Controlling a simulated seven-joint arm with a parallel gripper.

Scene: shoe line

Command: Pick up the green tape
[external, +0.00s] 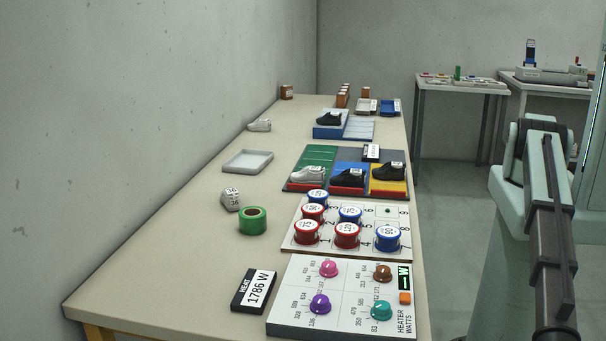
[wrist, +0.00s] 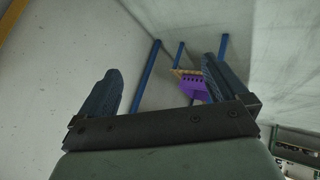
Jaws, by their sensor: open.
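The green tape (external: 252,221) is a roll on the beige table (external: 180,249), left of the board with red and blue round pieces. Its brown core faces up. It does not show in the wrist view. My gripper (wrist: 160,88) is open and empty in the wrist view, its two dark fingers apart. The wrist camera faces a wall and blue posts with a purple thing, away from the tape. In the external view my arm is at the right, off the table, and my gripper is not visible there.
A grey tray (external: 247,161) is farther back. The numbered board (external: 296,243) is right of the tape; the dial panel (external: 345,325) and heat sign (external: 253,290) are in front. The table left of the tape is clear.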

